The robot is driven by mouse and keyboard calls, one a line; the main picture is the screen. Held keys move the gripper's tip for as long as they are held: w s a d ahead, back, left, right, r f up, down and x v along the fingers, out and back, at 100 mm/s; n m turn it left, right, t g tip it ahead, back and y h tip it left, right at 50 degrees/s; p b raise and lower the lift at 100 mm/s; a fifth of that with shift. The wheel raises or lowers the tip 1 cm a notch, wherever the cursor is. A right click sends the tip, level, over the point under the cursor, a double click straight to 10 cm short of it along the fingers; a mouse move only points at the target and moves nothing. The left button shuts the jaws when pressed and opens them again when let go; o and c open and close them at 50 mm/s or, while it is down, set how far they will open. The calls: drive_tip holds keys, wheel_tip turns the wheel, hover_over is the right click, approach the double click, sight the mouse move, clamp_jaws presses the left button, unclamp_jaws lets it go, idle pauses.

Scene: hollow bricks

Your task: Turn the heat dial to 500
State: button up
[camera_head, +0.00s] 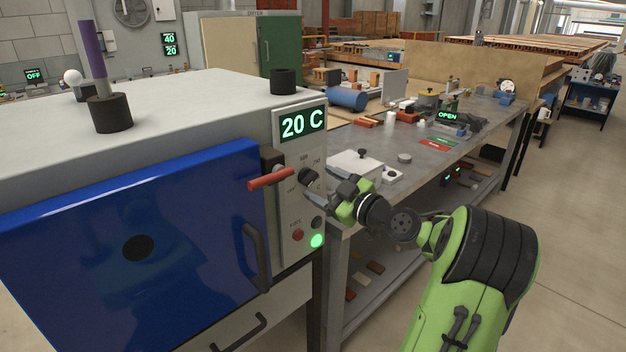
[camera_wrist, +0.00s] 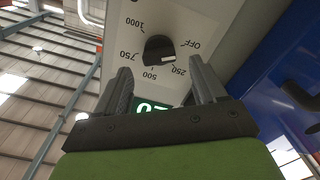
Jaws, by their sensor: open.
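The black heat dial (camera_wrist: 158,49) shows in the wrist view on a pale panel, ringed by the marks OFF, 250, 500, 750 and 1000. A light patch shows on the dial's lower edge; I cannot tell its exact setting. In the head view the dial (camera_head: 308,176) is on the oven's front panel, below the display (camera_head: 302,123) reading 20 C. My gripper (camera_head: 325,186) is just in front of the panel. In the wrist view my gripper (camera_wrist: 161,76) is open, with its fingers spread either side below the dial. It appears apart from the dial.
The oven's blue door (camera_head: 190,215) is shut, with a red-handled latch (camera_head: 270,179) left of the dial. A red button (camera_head: 298,235) and a lit green button (camera_head: 316,241) sit below. A cluttered grey workbench (camera_head: 440,160) stands right of the oven. Open floor lies at the right.

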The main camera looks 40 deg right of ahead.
sight(313, 179)
drive_tip(key=w, duration=0.4)
drive_tip(key=shift+s, duration=0.1)
drive_tip(key=c, duration=1)
